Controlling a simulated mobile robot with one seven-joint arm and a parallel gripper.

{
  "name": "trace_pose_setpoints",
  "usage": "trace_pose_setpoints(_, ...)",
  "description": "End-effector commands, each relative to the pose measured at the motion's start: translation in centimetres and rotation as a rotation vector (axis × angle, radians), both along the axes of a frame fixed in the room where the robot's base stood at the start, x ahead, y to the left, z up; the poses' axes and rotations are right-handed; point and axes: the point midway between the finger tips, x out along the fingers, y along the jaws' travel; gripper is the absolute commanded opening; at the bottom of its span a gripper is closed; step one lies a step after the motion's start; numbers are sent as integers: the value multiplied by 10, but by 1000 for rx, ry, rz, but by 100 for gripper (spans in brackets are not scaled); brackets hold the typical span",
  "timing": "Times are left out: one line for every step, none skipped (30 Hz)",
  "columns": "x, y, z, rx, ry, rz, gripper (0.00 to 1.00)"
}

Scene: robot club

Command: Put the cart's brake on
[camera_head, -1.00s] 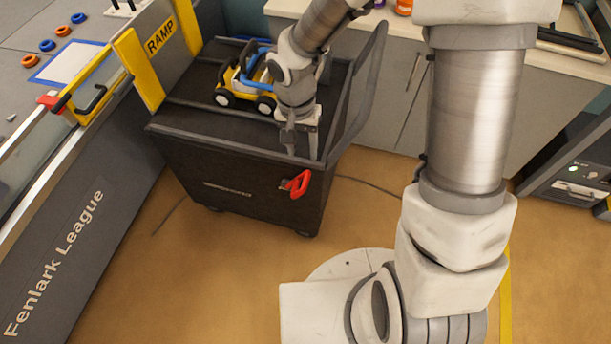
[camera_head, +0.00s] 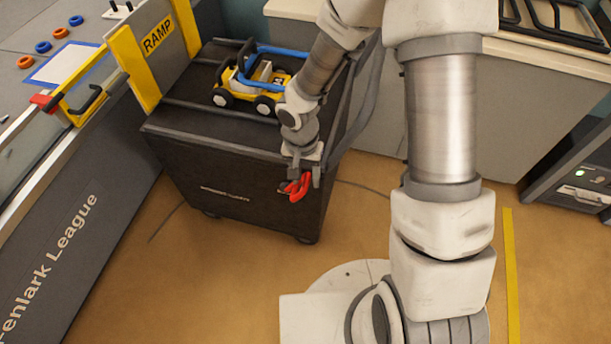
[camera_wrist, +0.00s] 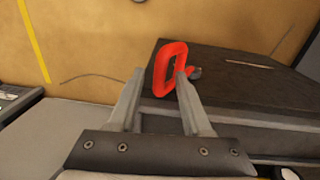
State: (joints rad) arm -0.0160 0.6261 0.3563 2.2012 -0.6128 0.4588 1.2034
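The dark cart (camera_head: 225,175) stands beside the ramp, with a yellow and blue toy vehicle (camera_head: 255,82) on its top. The red brake handle (camera_head: 298,186) sticks out from the cart's front face near its right side. My gripper (camera_head: 301,180) is at the handle, pointing down. In the wrist view, the red loop handle (camera_wrist: 163,72) shows just beyond the fingertips of my gripper (camera_wrist: 158,75). The fingers are apart, with the right fingertip close to or overlapping the loop. I cannot tell whether it touches.
The yellow RAMP panel (camera_head: 157,40) and the grey Fenlark League table side (camera_head: 60,240) are left of the cart. A grey cabinet (camera_head: 440,110) stands behind. The brown floor (camera_head: 220,285) in front of the cart is clear.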

Motion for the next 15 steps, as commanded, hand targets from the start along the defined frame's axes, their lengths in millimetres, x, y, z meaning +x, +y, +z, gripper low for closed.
trace_pose_setpoints(0,0,0,0,0,0,39)
trace_pose_setpoints(0,0,0,0,0,0,33)
trace_pose_setpoints(0,0,0,0,0,0,26)
trace_pose_setpoints(0,0,0,0,0,0,21)
trace_pose_setpoints(0,0,0,0,0,0,15)
trace_pose_setpoints(0,0,0,0,0,0,8)
trace_pose_setpoints(0,0,0,0,0,0,3)
trace_pose_setpoints(0,0,0,0,0,0,0)
trace_pose_setpoints(0,0,0,0,0,0,0)
trace_pose_setpoints(0,0,0,0,0,0,0)
trace_pose_setpoints(0,0,0,0,0,0,0)
trace_pose_setpoints(0,0,0,0,0,0,0)
trace_pose_setpoints(0,0,0,0,0,0,0)
trace_pose_setpoints(0,0,0,0,0,0,0)
trace_pose_setpoints(0,0,0,0,0,0,0)
